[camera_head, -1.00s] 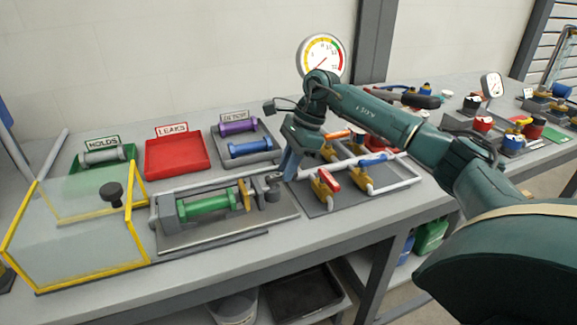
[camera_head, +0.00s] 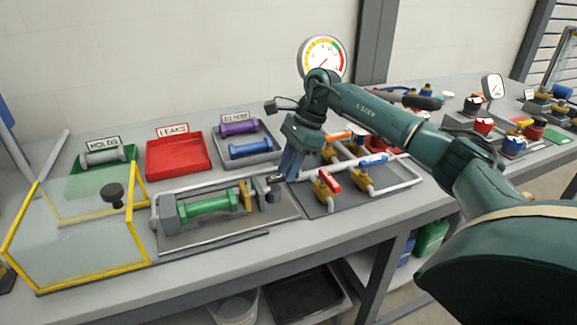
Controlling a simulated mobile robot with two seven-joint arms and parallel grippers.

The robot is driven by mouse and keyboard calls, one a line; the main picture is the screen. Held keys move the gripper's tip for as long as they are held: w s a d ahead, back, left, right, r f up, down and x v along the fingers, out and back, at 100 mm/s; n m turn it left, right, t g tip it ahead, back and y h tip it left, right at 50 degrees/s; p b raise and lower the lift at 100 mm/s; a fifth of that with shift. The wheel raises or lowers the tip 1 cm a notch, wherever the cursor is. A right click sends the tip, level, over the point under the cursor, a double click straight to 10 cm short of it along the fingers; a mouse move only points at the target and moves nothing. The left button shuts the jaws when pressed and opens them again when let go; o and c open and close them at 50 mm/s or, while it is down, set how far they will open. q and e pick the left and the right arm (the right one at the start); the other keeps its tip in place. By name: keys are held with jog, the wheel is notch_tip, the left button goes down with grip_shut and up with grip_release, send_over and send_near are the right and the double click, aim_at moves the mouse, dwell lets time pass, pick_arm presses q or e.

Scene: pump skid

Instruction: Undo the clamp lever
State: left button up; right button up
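The clamp fixture (camera_head: 176,228) stands on the bench with a green cylinder (camera_head: 210,206) lying in it. A brass-coloured disc (camera_head: 245,196) meets the cylinder's right end. The dark clamp block with its lever (camera_head: 273,187) is at the fixture's right end. My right gripper (camera_head: 289,172) points down just right of and behind the lever, its blue-grey fingers close to it. Whether the fingers touch or grip the lever cannot be made out. My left gripper is not in view.
A clear yellow-edged guard (camera_head: 78,235) stands left of the fixture. Pipes with a red-handled valve (camera_head: 327,183) lie close on the right.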

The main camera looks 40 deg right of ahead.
jog(key=v, duration=1.3)
jog(key=shift+f, duration=0.1)
